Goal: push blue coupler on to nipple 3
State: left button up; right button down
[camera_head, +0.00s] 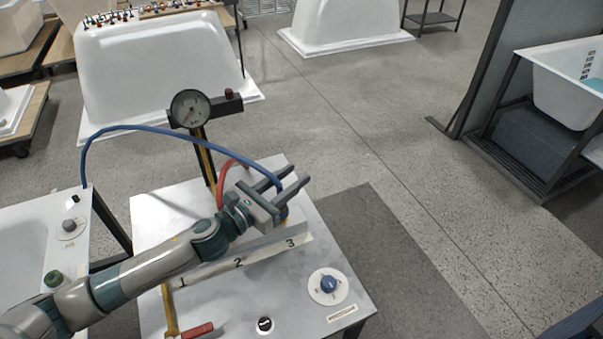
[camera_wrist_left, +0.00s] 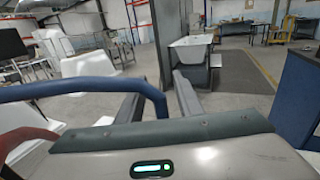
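The blue hose (camera_head: 150,128) arches over from the left and comes down at my left gripper (camera_head: 292,178). It also shows in the left wrist view (camera_wrist_left: 70,88), bending down between the fingers. The blue coupler at its end is mostly hidden behind the gripper. My left gripper is open above the bench, its two fingers apart on either side of the hose end; no grip on it shows. The label strip (camera_head: 262,255) reads 1, 2, 3. Nipple 3, by the number 3, is hidden by the gripper. My right gripper is out of view.
A red hose (camera_head: 222,178) stands just left of the gripper. A pressure gauge (camera_head: 191,108) stands on a post behind. A blue knob (camera_head: 328,284) sits at the bench front right. A white tub stands behind.

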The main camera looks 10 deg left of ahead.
pick_arm(q)
jog(key=s+d+r+b, duration=0.1)
jog(key=s+d+r, duration=0.3)
jog(key=d+r, duration=0.7)
jog(key=shift+b, duration=0.35)
dwell(0.8)
